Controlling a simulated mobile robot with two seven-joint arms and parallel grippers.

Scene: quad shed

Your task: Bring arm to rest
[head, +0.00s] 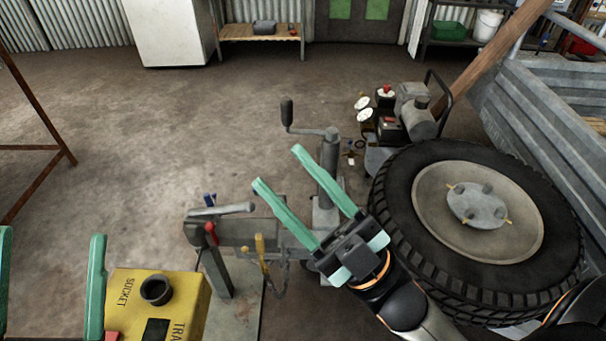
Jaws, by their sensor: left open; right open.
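My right gripper (278,168) is open and empty, its two green fingers pointing up and left over the trailer's front, beside the grey jack post (328,165) with its crank handle. My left gripper (51,235) is at the lower left edge. Its two green fingers stand wide apart with bare floor showing between them, and its body is out of frame. A yellow box (185,290) lettered "SOCKET" and "TRA", with a round black socket, is just right of that gripper's right finger. I cannot tell whether they touch.
A grey trailer coupling (235,230) with a red part is at lower centre. A large tyre (390,210) and corrugated trailer side (540,120) fill the right. A small compressor (412,115) stands behind the tyre. Open concrete floor (180,130) lies at left and centre.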

